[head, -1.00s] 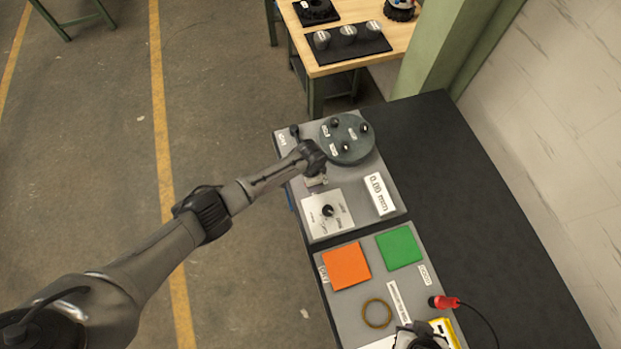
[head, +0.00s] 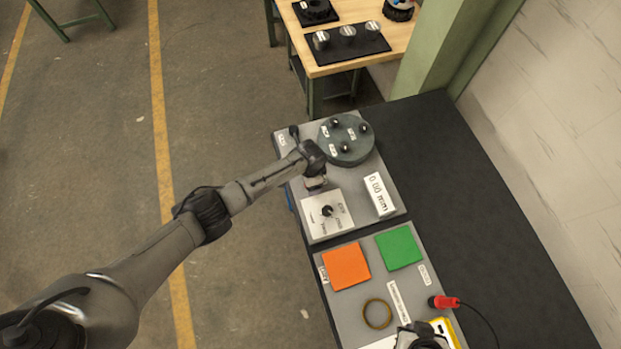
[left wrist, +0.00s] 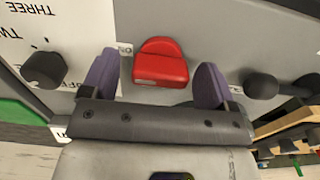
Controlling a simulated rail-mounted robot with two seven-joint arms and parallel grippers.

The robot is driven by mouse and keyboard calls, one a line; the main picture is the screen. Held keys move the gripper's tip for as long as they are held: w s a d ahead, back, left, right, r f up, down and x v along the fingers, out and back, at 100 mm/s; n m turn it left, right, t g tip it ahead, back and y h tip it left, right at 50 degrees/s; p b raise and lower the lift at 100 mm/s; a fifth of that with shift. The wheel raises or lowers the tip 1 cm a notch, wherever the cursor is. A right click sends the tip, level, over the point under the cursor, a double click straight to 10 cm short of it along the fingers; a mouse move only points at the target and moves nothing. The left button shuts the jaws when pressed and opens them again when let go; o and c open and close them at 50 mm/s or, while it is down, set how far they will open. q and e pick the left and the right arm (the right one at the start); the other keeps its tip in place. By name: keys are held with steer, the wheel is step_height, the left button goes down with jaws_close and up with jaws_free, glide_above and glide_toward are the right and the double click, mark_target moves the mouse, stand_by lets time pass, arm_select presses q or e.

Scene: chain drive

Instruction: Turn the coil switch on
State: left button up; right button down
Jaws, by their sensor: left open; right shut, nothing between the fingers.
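The coil switch appears as a red rocker (left wrist: 160,62) in the left wrist view, set in a grey panel with small labels beside it, partly covered. My left gripper (left wrist: 152,84) is open, with one finger on each side of the rocker and an apparent gap on both sides. In the head view my left arm's end covers the switch, so which way it is tipped is hard to tell. My right gripper (head: 422,337) is shut and empty at the bottom edge of the head view, partly cut off.
Near the switch are a selector knob (head: 328,211), a grey disc (head: 347,151) with black knobs, a black-tipped lever (head: 294,131) and a display block (head: 379,194). Nearer are an orange pad (head: 346,266), a green pad (head: 399,247), a ring (head: 377,314) and a red plug (head: 445,302).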

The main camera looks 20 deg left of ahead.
arm_select(q)
step_height(320, 180, up, 14)
steer(key=shift+p, duration=0.45)
steer(key=shift+f, duration=0.1)
stand_by(0.7)
